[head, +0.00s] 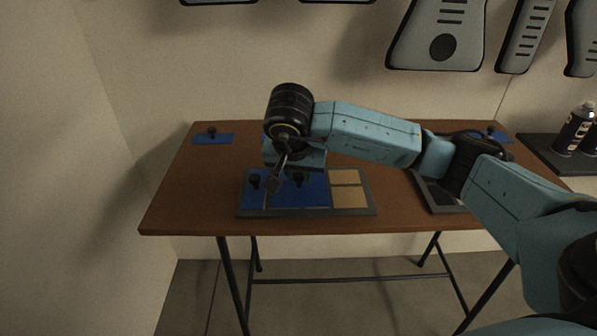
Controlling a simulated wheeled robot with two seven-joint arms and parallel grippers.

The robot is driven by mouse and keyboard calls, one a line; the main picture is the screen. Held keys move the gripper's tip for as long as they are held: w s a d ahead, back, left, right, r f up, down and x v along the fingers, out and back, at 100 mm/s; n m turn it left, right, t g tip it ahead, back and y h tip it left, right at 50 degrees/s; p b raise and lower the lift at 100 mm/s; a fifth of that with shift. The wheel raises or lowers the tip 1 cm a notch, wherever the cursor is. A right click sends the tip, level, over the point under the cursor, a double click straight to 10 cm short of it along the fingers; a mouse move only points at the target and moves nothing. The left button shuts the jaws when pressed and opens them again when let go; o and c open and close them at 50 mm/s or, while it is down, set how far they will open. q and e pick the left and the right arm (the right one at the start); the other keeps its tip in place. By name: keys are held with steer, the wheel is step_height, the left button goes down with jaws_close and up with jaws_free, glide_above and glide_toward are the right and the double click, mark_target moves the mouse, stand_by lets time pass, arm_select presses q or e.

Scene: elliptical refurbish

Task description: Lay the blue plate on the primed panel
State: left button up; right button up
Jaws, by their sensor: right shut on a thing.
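My right gripper (298,177) reaches in from the right over the panel and is shut on the dark knob of a blue plate (316,191). The wrist hides part of the grip. The plate shows over the middle of the grey-framed panel (366,211); I cannot tell whether it touches it. Another blue plate (250,198) with a dark knob lies at the panel's left end, with a thin tan strip between the two. Tan cells (350,196) show bare at the panel's right. My left gripper is not in view.
The brown table (190,195) has a small blue plate (226,139) with a knob at its back left and another blue piece (503,138) at its back right. A grey tray (436,199) sits right of the panel, partly behind my arm. Dark spray cans (574,130) stand far right.

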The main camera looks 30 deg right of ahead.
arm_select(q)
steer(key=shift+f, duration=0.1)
arm_select(e)
steer(key=shift+f, duration=0.1)
steer(key=o, duration=0.8)
steer(key=shift+o, duration=0.2)
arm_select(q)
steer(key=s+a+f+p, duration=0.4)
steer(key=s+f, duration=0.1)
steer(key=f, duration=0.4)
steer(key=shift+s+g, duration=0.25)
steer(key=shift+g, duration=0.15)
arm_select(e)
steer(key=v, duration=1.3)
steer(key=shift+a, duration=0.1)
